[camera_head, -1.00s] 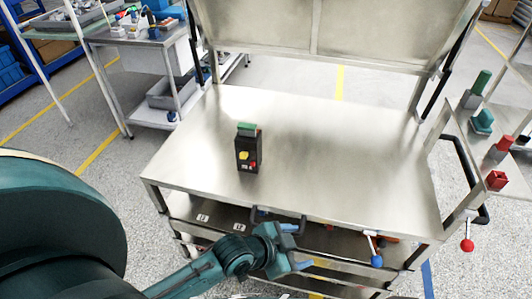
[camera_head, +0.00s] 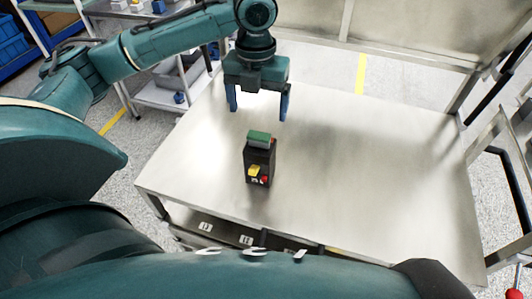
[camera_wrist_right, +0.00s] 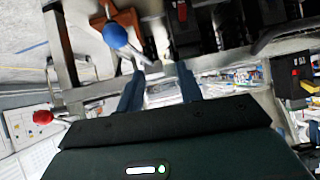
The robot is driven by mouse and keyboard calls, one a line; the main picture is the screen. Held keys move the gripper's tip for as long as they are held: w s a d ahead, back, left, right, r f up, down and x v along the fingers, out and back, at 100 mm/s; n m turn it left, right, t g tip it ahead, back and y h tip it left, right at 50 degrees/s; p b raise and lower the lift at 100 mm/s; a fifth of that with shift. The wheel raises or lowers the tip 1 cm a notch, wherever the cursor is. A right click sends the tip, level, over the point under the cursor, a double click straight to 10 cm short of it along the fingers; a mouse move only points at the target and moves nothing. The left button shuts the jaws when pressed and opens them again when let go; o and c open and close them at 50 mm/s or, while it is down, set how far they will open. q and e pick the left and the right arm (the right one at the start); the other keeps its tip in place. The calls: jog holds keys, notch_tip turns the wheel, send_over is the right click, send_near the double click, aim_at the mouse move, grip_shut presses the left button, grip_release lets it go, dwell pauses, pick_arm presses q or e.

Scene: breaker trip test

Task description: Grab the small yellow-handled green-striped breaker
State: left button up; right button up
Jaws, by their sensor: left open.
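The breaker (camera_head: 259,165) is a small black upright block with a green top, a yellow handle and a red part on its front. It stands on the steel table left of its middle. My left gripper (camera_head: 259,105) is open and empty, fingers pointing down, just behind and above the breaker, apart from it. My right gripper (camera_wrist_right: 159,88) shows its two blue fingers apart in the right wrist view, with nothing held between them. In that view a dark block with red parts (camera_wrist_right: 300,72) shows at the right; I cannot tell if it is the breaker.
The steel table (camera_head: 380,180) is bare to the right of the breaker. A raised steel panel (camera_head: 400,35) stands along its back. A blue ball knob (camera_wrist_right: 115,35) and a red one (camera_wrist_right: 43,117) are near the right gripper. My own arm covers the lower edge of the head view.

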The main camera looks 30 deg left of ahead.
aim_at(258, 133)
pick_arm(q)
notch_tip(258, 133, down, 7)
jog(key=shift+f, duration=0.2)
jog(key=shift+s+d+f, duration=0.1)
jog(key=shift+f, duration=1.2)
jog(key=shift+s+d+f, duration=0.1)
jog(key=shift+f, duration=1.2)
jog(key=shift+c, duration=0.5)
jog(key=shift+r, duration=0.1)
jog(key=c, duration=1.4)
